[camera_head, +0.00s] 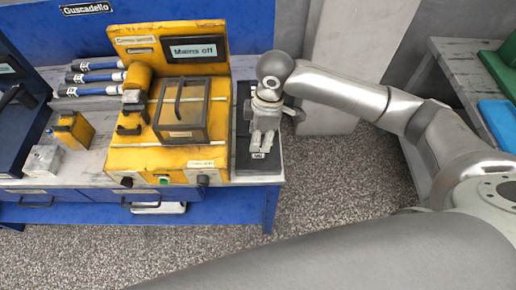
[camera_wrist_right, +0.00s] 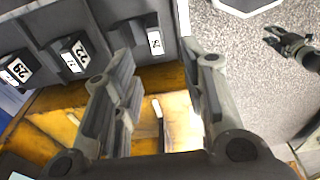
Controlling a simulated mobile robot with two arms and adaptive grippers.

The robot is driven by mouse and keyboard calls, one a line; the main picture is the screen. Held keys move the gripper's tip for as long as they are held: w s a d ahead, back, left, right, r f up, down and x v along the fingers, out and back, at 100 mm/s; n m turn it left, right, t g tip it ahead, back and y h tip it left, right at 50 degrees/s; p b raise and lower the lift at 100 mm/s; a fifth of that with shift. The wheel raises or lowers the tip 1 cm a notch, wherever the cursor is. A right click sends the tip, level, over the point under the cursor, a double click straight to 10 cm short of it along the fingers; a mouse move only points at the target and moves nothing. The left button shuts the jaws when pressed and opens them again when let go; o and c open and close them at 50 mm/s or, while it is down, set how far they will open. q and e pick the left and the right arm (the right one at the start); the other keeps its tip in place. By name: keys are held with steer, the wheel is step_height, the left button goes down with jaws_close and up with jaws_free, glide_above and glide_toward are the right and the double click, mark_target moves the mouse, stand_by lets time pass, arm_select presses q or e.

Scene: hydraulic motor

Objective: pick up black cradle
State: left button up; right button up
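A black, flat tray-like piece (camera_head: 243,120) lies at the right end of the bench, beside the yellow machine; I take it for the black cradle's place, but my gripper covers part of it. The wrist view shows a dark grey slotted rack (camera_wrist_right: 100,14) holding black blocks with white number labels, one block (camera_wrist_right: 72,55) marked 22. I cannot tell which is the cradle. My right gripper (camera_head: 264,147) points down over the black piece. In the wrist view its fingers (camera_wrist_right: 158,95) are apart, with nothing seen between them. A small dark gripper (camera_wrist_right: 278,40), seemingly my left, shows over the floor.
The yellow machine (camera_head: 150,158) with a clear-lidded box (camera_head: 182,110) stands left of my right gripper. Speckled floor (camera_head: 335,165) is open right of the bench.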

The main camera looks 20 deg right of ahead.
mark_target(259, 150)
steer(key=f, duration=0.3)
steer(key=shift+a+f, duration=0.2)
steer(key=f+p, duration=0.1)
steer(key=f, duration=0.1)
steer(key=f+p, duration=0.1)
steer(key=f, duration=0.1)
steer(key=shift+w+f, duration=0.2)
steer(key=shift+f, duration=0.55)
steer(key=shift+c, duration=0.5)
jaws_close()
steer(key=shift+w+r, duration=0.1)
steer(key=shift+r, duration=0.05)
